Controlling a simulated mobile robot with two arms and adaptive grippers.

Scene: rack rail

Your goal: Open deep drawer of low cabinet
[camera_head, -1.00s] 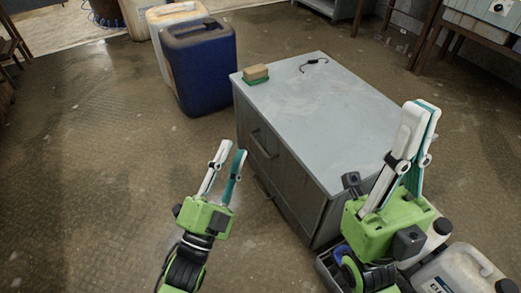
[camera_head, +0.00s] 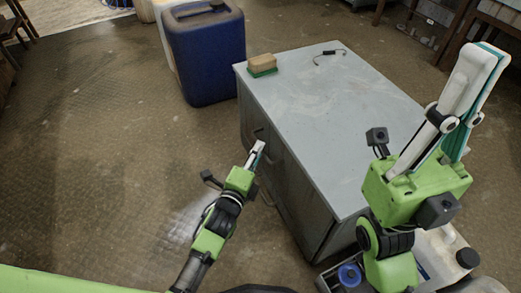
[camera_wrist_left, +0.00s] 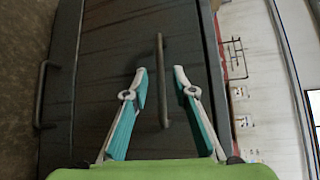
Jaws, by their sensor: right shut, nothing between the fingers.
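The low grey cabinet (camera_head: 320,120) has drawer fronts on its left side in the head view. My left gripper (camera_head: 259,147) is in front of the upper drawer front, close to its handle. In the left wrist view the gripper (camera_wrist_left: 161,80) is open, and a vertical-looking bar handle (camera_wrist_left: 160,60) lies between its fingertips without visible contact. A second handle (camera_wrist_left: 41,95) shows further left on the other drawer front. The drawers look closed. I cannot tell which drawer is the deep one. My right gripper (camera_head: 488,62) is shut and empty, raised at the cabinet's right.
Pale containers (camera_head: 440,255) stand at the front right. The floor left of the cabinet is clear.

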